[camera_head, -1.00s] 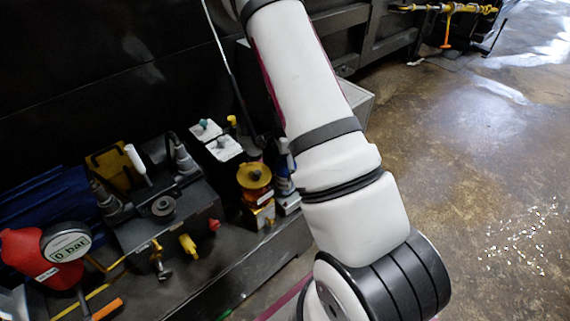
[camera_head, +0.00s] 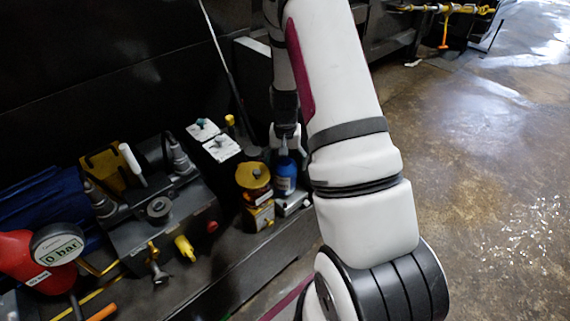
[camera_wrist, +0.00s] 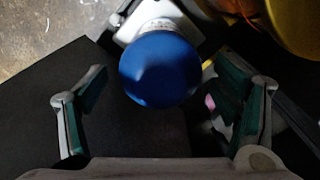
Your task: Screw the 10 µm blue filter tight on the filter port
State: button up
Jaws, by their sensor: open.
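The blue filter (camera_head: 285,177) is a blue cylinder. It stands upright right of the amber, yellow-topped unit in the head view, below my gripper (camera_head: 284,136). In the wrist view my gripper (camera_wrist: 162,115) is open, with its green-padded fingers to the left and right of the blue round top (camera_wrist: 160,68). No contact between fingers and filter shows. Under the blue top is a pale base (camera_wrist: 150,25). The filter's label and thread cannot be made out, and I cannot tell whether the filter is tight.
An amber unit with a yellow top (camera_head: 252,176) stands close on the left of the filter. Boxes with white tops (camera_head: 221,148) and a dark block with fittings (camera_head: 165,225) lie further left. A red gauge (camera_head: 55,245) reads 0 bar. Open floor (camera_head: 470,170) is at right.

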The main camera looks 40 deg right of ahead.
jog(key=n, duration=0.7)
jog(key=c, duration=1.2)
jog(key=m, duration=0.5)
jog(key=shift+c, duration=0.4)
jog(key=m, duration=0.5)
jog(key=shift+f, duration=0.1)
jog(key=m, duration=0.5)
jog(key=shift+m+p, duration=0.3)
